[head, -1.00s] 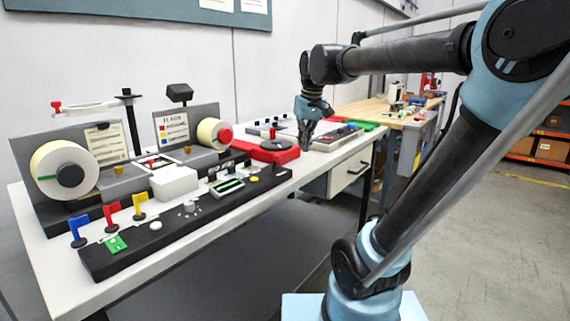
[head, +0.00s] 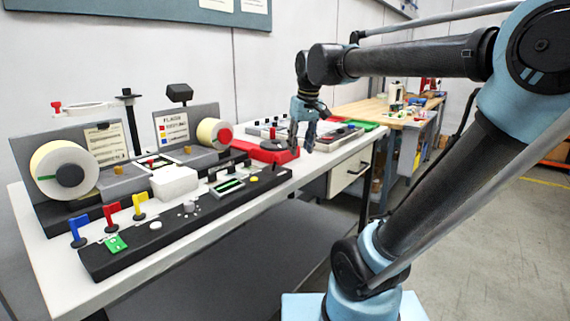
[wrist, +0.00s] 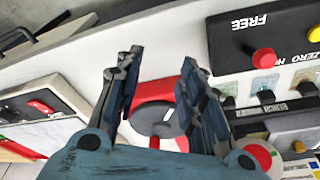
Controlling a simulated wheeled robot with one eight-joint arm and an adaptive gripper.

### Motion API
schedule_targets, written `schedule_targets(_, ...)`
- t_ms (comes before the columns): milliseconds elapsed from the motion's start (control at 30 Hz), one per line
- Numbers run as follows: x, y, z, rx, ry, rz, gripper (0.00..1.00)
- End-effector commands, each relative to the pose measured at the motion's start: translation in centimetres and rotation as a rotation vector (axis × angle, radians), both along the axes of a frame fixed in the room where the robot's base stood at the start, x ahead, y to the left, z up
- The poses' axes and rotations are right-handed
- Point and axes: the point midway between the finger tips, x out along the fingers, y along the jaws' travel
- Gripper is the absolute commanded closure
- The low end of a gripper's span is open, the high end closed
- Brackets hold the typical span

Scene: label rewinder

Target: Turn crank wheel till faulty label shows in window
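The crank wheel (head: 273,144) is a dark disc with an upright red knob on a red base, at the right end of the rewinder. It also shows in the wrist view as a grey disc (wrist: 150,120), partly hidden behind my gripper's fingers. My gripper (head: 303,145) is just right of the wheel in the head view, apart from the knob. Its two fingers stand apart with nothing between them in the wrist view (wrist: 162,58). The label window (head: 157,162) lies between the left label roll (head: 50,165) and the right roll (head: 208,130); its label is too small to read.
A black control panel (head: 155,240) with a green display, knobs and a yellow button runs along the table front. Blue, red and yellow flags (head: 110,215) stand at its left. A white block (head: 174,181) sits mid-table. More devices (head: 340,135) lie right of my gripper.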

Motion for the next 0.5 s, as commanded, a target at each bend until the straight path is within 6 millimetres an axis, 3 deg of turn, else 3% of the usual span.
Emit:
schedule_targets(300,0.0,0.0,0.1,0.0,0.0,0.0,0.6)
schedule_targets(500,-0.2,-0.1,1.5,0.0,0.0,0.0,0.6)
